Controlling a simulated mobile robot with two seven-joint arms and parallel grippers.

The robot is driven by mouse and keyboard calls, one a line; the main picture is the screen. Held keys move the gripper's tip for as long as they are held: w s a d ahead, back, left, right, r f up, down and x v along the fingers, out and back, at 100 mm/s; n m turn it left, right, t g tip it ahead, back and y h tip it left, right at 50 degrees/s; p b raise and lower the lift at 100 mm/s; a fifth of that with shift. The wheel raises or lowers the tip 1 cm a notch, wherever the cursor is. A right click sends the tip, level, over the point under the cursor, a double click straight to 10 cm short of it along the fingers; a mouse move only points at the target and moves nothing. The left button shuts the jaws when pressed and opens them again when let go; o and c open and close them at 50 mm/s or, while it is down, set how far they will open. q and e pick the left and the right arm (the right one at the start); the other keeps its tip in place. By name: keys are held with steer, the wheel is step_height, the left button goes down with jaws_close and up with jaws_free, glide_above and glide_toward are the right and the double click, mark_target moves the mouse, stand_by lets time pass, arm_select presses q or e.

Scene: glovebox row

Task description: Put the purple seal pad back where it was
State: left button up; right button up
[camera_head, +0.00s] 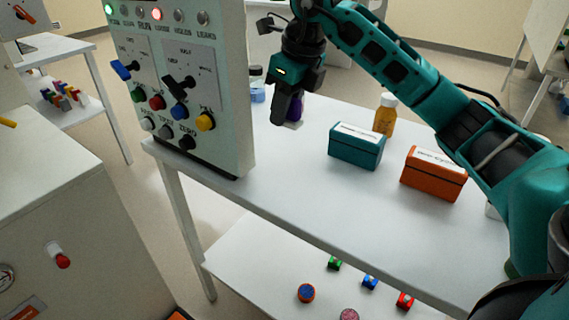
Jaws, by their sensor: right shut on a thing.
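My right gripper (286,110) hangs fingers-down over the back part of the white table, just right of the control panel. It is shut on a purple thing (296,108), which shows beside and behind the near finger. The purple thing looks like the purple seal pad, but the finger hides most of it. A pale patch shows at its lower end; I cannot tell whether it touches the table. My left gripper is not in view.
The control panel (210,60) with knobs and buttons stands at the table's left end. A blue-filled bottle (257,90), an amber bottle (385,117), a teal box (356,148) and an orange box (432,176) stand on the table (300,195). Small coloured items lie on the lower shelf (260,275).

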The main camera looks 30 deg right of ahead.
glide_above(281, 171)
steer(key=s, duration=0.1)
steer(key=f, duration=0.3)
steer(key=f+b, duration=0.1)
steer(key=f, duration=0.2)
steer(key=shift+d+f, duration=0.2)
steer(key=shift+f, duration=0.9)
step_height(281, 171, down, 4)
steer(key=shift+r+b, duration=0.15)
steer(key=shift+b, duration=0.2)
steer(key=o, duration=0.9)
